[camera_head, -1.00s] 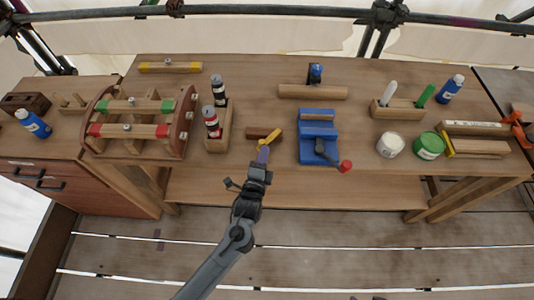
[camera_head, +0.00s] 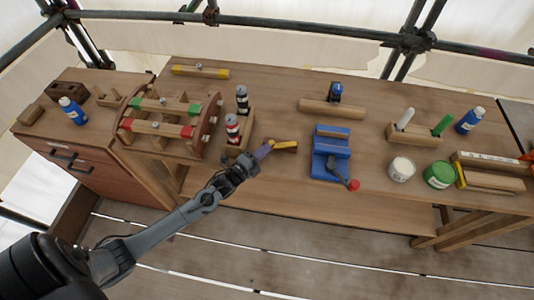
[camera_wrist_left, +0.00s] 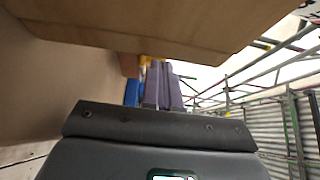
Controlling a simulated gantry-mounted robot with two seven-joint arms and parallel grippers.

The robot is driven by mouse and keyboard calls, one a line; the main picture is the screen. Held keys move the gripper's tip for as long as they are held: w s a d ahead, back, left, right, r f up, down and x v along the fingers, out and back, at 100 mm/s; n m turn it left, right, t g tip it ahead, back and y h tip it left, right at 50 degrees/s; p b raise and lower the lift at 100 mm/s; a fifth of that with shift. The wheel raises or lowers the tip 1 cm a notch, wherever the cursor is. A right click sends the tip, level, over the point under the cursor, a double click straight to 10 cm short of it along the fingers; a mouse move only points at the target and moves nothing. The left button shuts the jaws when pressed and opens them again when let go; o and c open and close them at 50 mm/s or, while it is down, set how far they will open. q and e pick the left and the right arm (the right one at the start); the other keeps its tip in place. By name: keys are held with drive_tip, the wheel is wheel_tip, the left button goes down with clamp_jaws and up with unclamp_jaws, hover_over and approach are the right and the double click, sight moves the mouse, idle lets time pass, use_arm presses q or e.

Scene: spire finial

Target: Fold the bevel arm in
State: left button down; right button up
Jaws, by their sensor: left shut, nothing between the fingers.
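The bevel (camera_head: 286,150) lies on the bench, left of the blue vise. It has a short brown wooden stock and a yellow arm (camera_head: 284,143). The arm now looks lined up along the stock, at most at a small angle. My left gripper (camera_head: 264,150) is shut and empty, its purple fingertips at the bevel's left end; I cannot tell whether they touch it. In the left wrist view the purple fingers (camera_wrist_left: 166,88) stand beside a small bit of yellow and brown. My right gripper is not in view.
The blue vise (camera_head: 330,143) with its red-knobbed handle stands right of the bevel. The bench front between the bevel and the vise is narrow; bare top lies behind.

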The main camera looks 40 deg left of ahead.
use_arm(q)
drive_tip(key=shift+w+a, duration=0.15)
drive_tip(key=shift+a, duration=0.1)
idle(0.5)
